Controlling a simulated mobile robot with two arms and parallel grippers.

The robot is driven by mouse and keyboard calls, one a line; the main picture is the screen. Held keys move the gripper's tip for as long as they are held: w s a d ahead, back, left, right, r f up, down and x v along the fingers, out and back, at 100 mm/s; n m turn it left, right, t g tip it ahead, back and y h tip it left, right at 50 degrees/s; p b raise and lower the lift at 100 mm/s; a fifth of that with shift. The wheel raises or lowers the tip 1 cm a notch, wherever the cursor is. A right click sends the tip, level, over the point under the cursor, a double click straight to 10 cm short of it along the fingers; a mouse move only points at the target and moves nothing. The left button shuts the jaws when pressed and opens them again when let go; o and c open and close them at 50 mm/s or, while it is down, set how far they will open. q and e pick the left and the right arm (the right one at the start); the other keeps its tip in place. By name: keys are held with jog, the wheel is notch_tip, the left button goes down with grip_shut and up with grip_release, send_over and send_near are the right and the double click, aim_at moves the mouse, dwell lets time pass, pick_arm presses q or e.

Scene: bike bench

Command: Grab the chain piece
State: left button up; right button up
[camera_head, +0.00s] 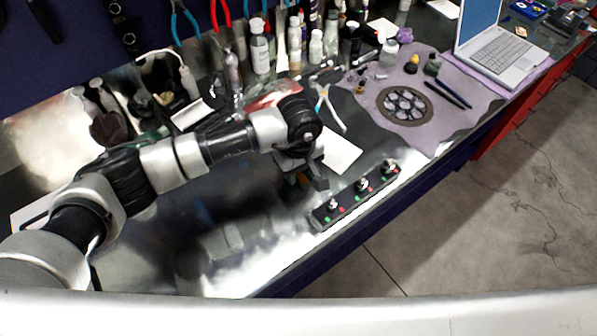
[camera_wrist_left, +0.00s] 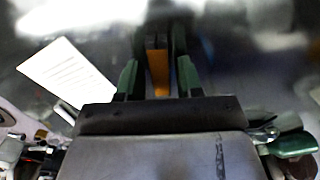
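My left gripper (camera_head: 308,182) points down over the bench, just left of a black strip holder (camera_head: 345,203) with several silver parts and small red and green dots. In the left wrist view its fingers (camera_wrist_left: 160,65) stand apart. An orange-brown strip with a dark end (camera_wrist_left: 158,72) shows between them; I cannot tell what it is or whether it is touched. I cannot pick out the chain piece for sure in either view. My right gripper is not in view.
A white paper (camera_head: 340,152) lies behind the gripper. Pliers (camera_head: 328,108), bottles (camera_head: 260,50) and a purple mat (camera_head: 440,120) with a sprocket (camera_head: 405,104) lie farther back. A laptop (camera_head: 500,55) stands at the back right. The bench's front edge is close to the strip.

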pick_arm(q)
grip_shut()
